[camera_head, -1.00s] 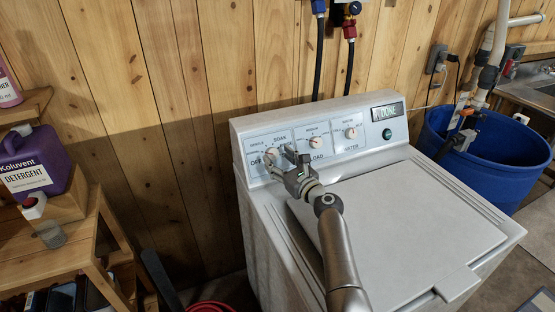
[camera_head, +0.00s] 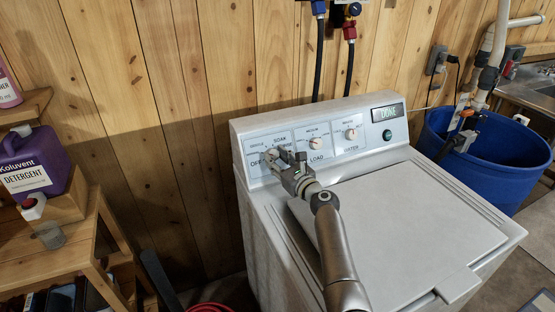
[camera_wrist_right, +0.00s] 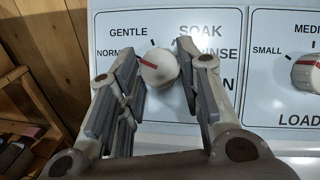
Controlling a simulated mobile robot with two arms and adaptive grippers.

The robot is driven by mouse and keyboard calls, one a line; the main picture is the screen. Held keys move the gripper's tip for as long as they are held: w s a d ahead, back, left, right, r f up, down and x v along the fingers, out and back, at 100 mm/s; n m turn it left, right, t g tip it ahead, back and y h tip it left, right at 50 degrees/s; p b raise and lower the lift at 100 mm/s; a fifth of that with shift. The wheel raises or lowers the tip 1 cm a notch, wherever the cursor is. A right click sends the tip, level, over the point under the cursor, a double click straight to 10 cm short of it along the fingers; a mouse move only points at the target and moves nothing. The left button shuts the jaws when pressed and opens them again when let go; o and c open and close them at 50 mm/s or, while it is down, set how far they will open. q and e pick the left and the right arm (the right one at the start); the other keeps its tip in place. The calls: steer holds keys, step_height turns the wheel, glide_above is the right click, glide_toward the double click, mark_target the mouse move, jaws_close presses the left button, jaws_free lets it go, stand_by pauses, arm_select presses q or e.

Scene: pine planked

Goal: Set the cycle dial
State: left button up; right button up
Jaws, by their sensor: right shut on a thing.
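The cycle dial (camera_wrist_right: 158,67) is a round white knob with a red pointer mark, on the left of the washer's control panel. In the right wrist view its mark points left and slightly up, toward the NORMAL label. Around it I read GENTLE, SOAK and a partly covered RINSE. My right gripper (camera_head: 279,156) is at the dial in the head view. In the right wrist view its two grey fingers (camera_wrist_right: 159,75) are shut on the dial's sides. They cover part of the lettering. My left gripper is not in view.
The load dial (camera_head: 316,143) and water dial (camera_head: 350,133) sit right of the cycle dial. The display (camera_head: 388,112) reads DONE above a green button (camera_head: 387,134). A blue tub (camera_head: 480,150) stands at right, a purple detergent jug (camera_head: 35,160) on a wooden shelf at left.

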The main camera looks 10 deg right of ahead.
steer(key=n, duration=0.2)
steer(key=n+g+y+b, duration=0.1)
steer(key=n, duration=0.1)
steer(key=n+y, duration=0.1)
steer(key=shift+w+d+n+g+b, duration=0.1)
steer(key=shift+d+n+g+b, duration=0.15)
steer(key=shift+n+g+b, duration=0.15)
steer(key=n+g+y, duration=0.1)
steer(key=n+g, duration=0.1)
steer(key=n, duration=0.3)
steer(key=shift+r+b, duration=0.15)
steer(key=shift+b, duration=0.2)
steer(key=shift+g, duration=0.3)
steer(key=o, duration=1)
steer(key=shift+o, duration=0.2)
steer(key=shift+r, duration=0.1)
steer(key=shift+d, duration=0.1)
steer(key=v, duration=1.2)
